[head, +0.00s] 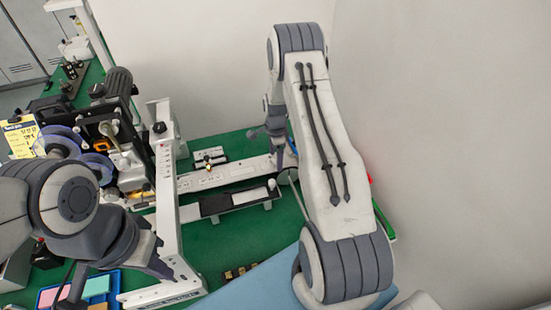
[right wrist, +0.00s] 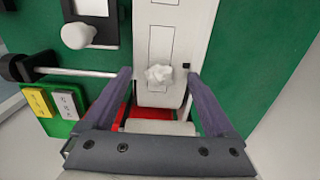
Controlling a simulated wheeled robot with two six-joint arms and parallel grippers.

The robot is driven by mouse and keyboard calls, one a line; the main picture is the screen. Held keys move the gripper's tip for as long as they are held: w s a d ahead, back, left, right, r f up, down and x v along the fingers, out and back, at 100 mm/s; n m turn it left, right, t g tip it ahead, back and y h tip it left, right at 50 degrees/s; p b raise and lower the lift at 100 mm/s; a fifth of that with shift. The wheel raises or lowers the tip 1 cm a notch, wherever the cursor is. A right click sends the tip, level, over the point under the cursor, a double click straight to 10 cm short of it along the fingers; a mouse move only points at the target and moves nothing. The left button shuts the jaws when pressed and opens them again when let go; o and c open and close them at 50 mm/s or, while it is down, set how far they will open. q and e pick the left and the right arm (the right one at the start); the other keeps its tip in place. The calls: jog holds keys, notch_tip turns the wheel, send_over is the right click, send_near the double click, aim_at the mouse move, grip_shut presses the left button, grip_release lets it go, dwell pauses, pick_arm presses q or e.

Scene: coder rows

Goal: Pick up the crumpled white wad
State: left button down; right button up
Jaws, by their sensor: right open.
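The crumpled white wad (right wrist: 159,74) shows in the right wrist view, at the near end of a long white strip-like surface (right wrist: 172,45) with outlined boxes. My right gripper (right wrist: 159,78) is open, its two fingers spread to the left and right of the wad in the picture. Nothing is held between them. In the head view my right gripper (head: 279,150) points down behind my right arm, and I cannot make out the wad there. My left gripper (head: 152,265) is at the lower left of the head view, over the machine's white frame; its jaw opening is unclear.
A red part (right wrist: 122,108) shows beneath the gripper. A coding machine with blue reels (head: 60,140) stands at left. A blue tray (head: 113,287) is at the front. Green mat (right wrist: 230,85) is clear at right.

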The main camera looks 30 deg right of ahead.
jog(key=shift+f, duration=0.1)
jog(key=c, duration=1.4)
